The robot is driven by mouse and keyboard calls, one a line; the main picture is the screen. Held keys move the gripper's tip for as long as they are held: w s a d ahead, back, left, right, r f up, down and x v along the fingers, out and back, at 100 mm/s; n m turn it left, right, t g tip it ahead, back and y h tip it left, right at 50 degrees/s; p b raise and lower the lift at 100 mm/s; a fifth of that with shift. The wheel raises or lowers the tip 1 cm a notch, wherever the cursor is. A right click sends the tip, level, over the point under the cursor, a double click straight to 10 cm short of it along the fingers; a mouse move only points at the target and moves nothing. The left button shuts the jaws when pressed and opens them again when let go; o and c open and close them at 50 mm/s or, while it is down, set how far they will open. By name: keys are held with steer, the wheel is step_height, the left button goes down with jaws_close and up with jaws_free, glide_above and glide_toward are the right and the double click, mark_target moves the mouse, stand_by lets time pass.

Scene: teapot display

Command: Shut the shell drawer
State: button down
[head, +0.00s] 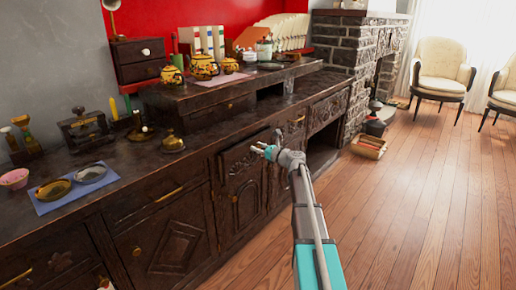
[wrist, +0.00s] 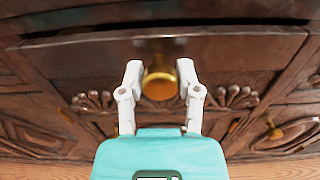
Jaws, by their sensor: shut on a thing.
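The shell drawer (wrist: 225,50), dark carved wood with shell-like carvings on its front, fills the middle of the wrist view. It stands a little out from the cabinet, with its top edge and a dark opening showing behind the front. In the head view its carved front (head: 240,158) is just left of my gripper (head: 262,150). A round brass knob (wrist: 160,85) sits at the middle of the drawer front. In the wrist view my gripper (wrist: 160,75) is shut on this knob, one white finger on each side. In the head view the knob is hidden.
The long dark sideboard (head: 200,143) bears teapots (head: 204,67), a blue mat (head: 110,178) with dishes and other small items. A wooden crate (head: 369,147) lies on the floor by the brick fireplace (head: 335,50). The wooden floor (head: 420,200) to the right is clear.

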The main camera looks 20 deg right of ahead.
steer(key=shift+x, duration=2.1)
steer(key=shift+c, duration=1.5)
jaws_free()
steer(key=shift+s+d, duration=0.1)
steer(key=v, duration=1.1)
steer(key=shift+s+d, duration=0.15)
steer(key=shift+s, duration=0.25)
